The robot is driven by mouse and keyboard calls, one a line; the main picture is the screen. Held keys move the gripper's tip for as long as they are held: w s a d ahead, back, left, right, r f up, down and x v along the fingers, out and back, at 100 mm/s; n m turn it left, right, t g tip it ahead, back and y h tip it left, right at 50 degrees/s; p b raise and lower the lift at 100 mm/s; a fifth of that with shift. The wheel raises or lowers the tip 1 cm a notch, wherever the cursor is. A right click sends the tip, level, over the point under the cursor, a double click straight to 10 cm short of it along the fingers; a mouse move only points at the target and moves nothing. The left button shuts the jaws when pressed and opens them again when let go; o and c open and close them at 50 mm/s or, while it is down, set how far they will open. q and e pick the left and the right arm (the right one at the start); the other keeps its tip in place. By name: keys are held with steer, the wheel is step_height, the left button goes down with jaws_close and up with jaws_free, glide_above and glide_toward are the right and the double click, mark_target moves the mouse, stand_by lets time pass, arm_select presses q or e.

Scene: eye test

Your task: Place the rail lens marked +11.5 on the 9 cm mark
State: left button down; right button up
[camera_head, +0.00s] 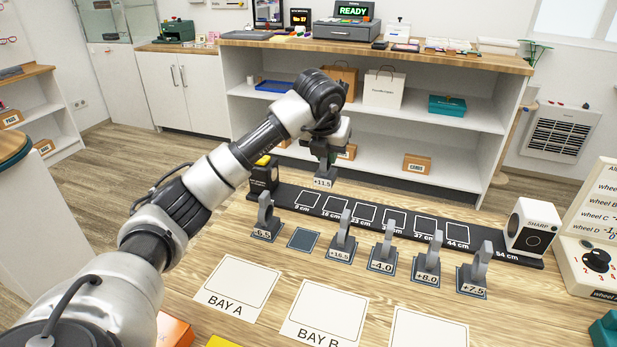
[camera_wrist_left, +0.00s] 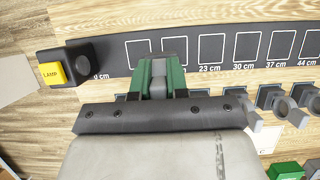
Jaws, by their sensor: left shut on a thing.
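My left gripper (camera_head: 326,152) is shut on the grey lens marked +11.5 (camera_head: 323,182), which hangs upright from it. In the head view the lens shows against the far edge of the black rail (camera_head: 283,188), near the 9 cm (camera_head: 307,198) and 16 cm (camera_head: 334,206) squares. Both squares are empty. In the wrist view the green fingers (camera_wrist_left: 160,80) hold the lens just below the first two squares and hide their labels. The lens looks held above the bench; its exact height is unclear. My right gripper is in neither view.
A lamp with a yellow top (camera_wrist_left: 52,73) stands at the rail's left end, a white SHARP box (camera_head: 531,226) at its right end. In front, lenses marked -6.5 (camera_head: 266,220), +16.5 (camera_head: 341,237) and others stand in a row around one empty dark pad (camera_head: 303,239).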

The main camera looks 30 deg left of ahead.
arm_select(q)
steer(key=a+f, duration=0.1)
steer(key=f, duration=0.1)
steer(key=a+f, duration=0.2)
steer(key=a+f+b, duration=0.1)
steer(key=f, duration=0.1)
steer(key=shift+a+f, duration=0.4)
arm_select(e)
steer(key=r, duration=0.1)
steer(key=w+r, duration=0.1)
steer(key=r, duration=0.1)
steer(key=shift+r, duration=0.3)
arm_select(q)
steer(key=shift+f, duration=0.2)
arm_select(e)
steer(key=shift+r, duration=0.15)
arm_select(q)
steer(key=c, duration=1.1)
jaws_free()
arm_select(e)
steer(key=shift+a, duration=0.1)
arm_select(q)
steer(key=shift+r, duration=0.15)
